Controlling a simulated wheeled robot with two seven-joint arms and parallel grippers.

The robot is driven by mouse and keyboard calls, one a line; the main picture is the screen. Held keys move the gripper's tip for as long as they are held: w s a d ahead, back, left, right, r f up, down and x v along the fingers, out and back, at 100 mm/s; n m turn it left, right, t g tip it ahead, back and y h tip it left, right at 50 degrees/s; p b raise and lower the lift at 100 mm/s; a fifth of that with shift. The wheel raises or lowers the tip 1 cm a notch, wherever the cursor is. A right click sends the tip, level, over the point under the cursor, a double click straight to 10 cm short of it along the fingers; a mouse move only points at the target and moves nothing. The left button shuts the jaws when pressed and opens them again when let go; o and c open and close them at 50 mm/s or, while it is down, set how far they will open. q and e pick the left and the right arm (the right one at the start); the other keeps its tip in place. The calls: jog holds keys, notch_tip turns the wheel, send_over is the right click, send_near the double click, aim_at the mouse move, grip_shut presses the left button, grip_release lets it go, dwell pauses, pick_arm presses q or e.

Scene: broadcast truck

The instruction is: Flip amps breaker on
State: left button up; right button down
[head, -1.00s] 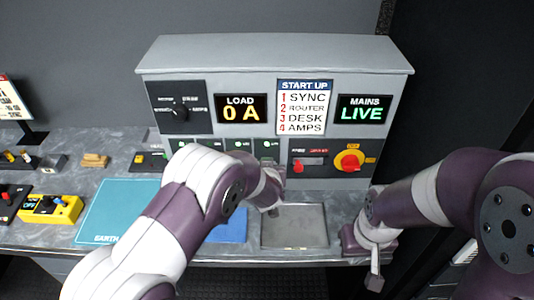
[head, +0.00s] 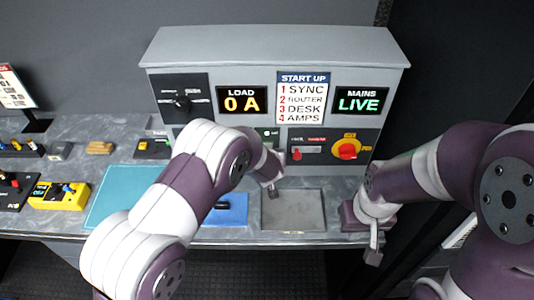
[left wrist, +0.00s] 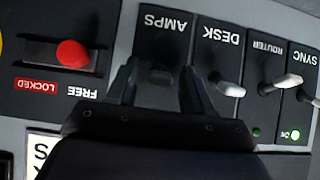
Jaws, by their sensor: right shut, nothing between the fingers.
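The amps breaker (left wrist: 160,72) sits under the AMPS label in the left wrist view, where the panel appears upside down. My left gripper (left wrist: 160,88) is open, with one dark finger on each side of the amps breaker; contact cannot be told. In the head view my left arm covers much of the breaker row. The desk (left wrist: 228,88), router (left wrist: 287,83) and sync (left wrist: 315,102) levers stand beside it. Green lamps show by router and sync. My right gripper (head: 373,256) is shut and empty at the counter's front edge.
The load display (head: 242,101) reads 0 A; the mains display (head: 360,103) reads LIVE. A red slider (left wrist: 72,53) marked FREE and LOCKED sits beside the amps breaker. A red-and-yellow rotary switch (head: 347,150) is right of it. A grey tray (head: 293,211) lies in front.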

pick_arm(q)
jog(key=b+v, duration=0.1)
jog(key=v, duration=1.1)
jog(key=shift+s+r, duration=0.15)
jog(key=shift+s, duration=0.15)
